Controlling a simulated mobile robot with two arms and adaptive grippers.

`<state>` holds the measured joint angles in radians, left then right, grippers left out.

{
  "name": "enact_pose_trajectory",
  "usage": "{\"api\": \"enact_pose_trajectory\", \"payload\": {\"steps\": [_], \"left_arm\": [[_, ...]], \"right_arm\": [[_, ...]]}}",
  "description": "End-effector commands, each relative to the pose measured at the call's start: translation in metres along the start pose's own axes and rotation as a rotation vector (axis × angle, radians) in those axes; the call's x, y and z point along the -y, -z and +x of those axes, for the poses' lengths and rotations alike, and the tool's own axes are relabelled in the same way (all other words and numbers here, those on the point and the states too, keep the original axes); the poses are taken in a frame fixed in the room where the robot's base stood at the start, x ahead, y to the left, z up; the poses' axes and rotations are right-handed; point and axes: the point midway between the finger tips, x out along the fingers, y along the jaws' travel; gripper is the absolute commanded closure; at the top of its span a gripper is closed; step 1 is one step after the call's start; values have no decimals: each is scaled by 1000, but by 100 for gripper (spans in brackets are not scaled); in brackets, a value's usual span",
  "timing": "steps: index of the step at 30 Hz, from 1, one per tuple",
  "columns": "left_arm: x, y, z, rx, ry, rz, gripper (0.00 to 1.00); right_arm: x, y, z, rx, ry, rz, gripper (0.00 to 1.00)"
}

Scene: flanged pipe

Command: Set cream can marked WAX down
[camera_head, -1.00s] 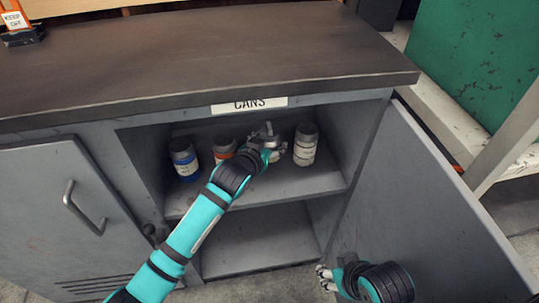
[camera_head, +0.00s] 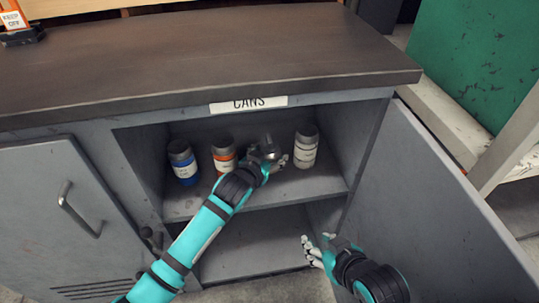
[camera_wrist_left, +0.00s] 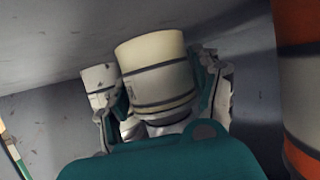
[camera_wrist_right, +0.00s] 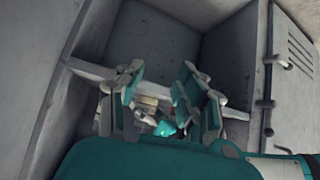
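The cream can (camera_wrist_left: 155,65) is between the two fingers of my left gripper (camera_wrist_left: 165,95) in the left wrist view, with a finger close against each side. Its WAX mark is not readable. In the head view, my left gripper (camera_head: 272,158) is inside the upper cupboard compartment, between the orange-labelled can and the white can, and mostly hides the cream can. I cannot tell whether its base touches the shelf (camera_head: 315,182). My right gripper (camera_head: 318,248) is empty, fingers apart, in front of the cupboard; its fingers also show in the right wrist view (camera_wrist_right: 160,95).
The blue-labelled can (camera_head: 183,162) and orange-labelled can (camera_head: 224,157) stand left of my left gripper, and the white can (camera_head: 305,147) stands close on its right. The open door (camera_head: 430,200) bounds the right side. The lower compartment (camera_head: 255,245) looks empty.

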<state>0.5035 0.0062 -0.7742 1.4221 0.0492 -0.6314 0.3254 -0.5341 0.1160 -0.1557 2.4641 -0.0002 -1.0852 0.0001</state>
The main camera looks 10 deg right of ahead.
Motion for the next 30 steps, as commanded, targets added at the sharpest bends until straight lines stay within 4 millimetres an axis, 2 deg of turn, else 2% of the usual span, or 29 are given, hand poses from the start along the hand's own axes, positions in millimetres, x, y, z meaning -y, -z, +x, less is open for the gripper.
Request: {"api": "enact_pose_trajectory", "payload": {"steps": [1,3,14,20,27,29,30], "left_arm": [[0,0,0,0,0,0,26],[0,0,0,0,0,0,18],[0,4,-3,-1,-1,0,18],[0,4,-23,0,0,-1,18],[0,4,-58,-1,0,0,18],[0,4,-67,0,0,0,18],[0,5,-78,0,0,0,18]], "right_arm": [[0,0,0,0,0,0,64],[0,0,0,0,0,0,64],[0,-1,-1,10,0,0,64],[-4,-35,-13,183,-9,4,64],[-10,-85,-43,456,-24,12,64],[-12,-94,-51,513,-26,14,64],[-12,-91,-54,514,-26,14,64]]}}
